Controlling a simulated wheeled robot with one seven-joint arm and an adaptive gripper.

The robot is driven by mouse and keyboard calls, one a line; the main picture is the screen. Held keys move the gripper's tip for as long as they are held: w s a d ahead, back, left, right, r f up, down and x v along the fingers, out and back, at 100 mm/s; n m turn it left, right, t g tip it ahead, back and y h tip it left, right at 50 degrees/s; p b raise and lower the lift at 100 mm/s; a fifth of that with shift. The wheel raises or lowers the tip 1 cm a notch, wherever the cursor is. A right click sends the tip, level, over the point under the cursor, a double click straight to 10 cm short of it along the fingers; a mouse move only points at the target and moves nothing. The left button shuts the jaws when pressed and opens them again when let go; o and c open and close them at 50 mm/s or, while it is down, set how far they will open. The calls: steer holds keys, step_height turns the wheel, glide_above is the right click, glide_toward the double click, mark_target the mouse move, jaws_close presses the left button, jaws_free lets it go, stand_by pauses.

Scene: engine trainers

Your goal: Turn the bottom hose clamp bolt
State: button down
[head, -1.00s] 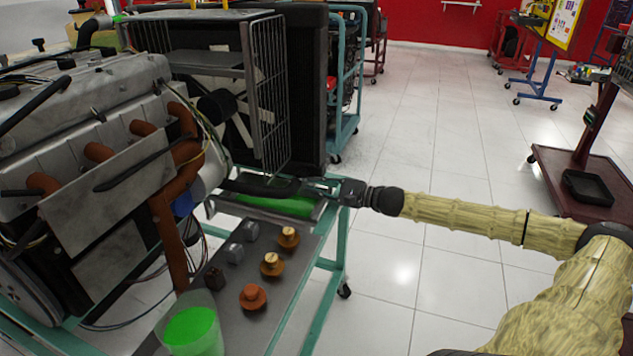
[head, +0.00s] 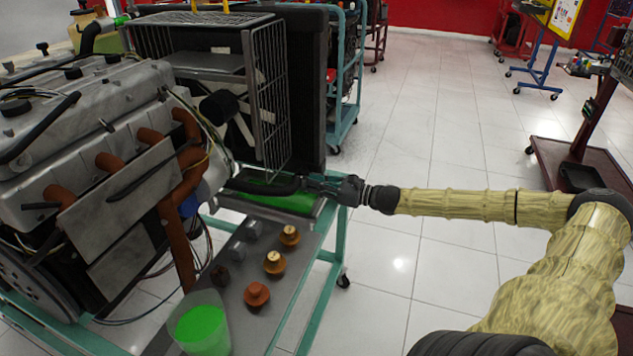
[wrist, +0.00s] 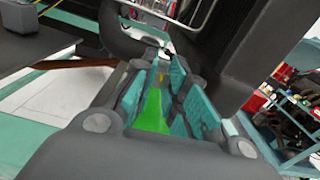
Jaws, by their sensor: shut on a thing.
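The black lower hose (head: 262,187) runs from the engine along the bottom of the radiator, above a green tray area. My gripper (head: 312,184) reaches in from the right at the hose's end, low by the radiator's front corner. In the wrist view its teal-padded fingers (wrist: 163,80) point at the black hose (wrist: 122,40) and are closed in around a small yellowish piece (wrist: 162,77), seemingly the bottom hose clamp bolt. The clamp itself is too small and hidden to make out. Green shows between the fingers.
The radiator (head: 297,90) and its wire guard (head: 265,95) stand just behind the gripper. On the stand's grey shelf (head: 235,300) are several caps and a cup of green liquid (head: 200,325). The engine (head: 90,140) fills the left.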

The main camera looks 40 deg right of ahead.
steer(key=shift+s+d+f+m, duration=0.1)
steer(key=shift+f+m, duration=0.2)
steer(key=shift+m, duration=0.3)
steer(key=c, duration=1.4)
jaws_free()
steer(key=shift+s+r, duration=0.1)
steer(key=shift+v, duration=5.95)
steer(key=shift+d, duration=0.15)
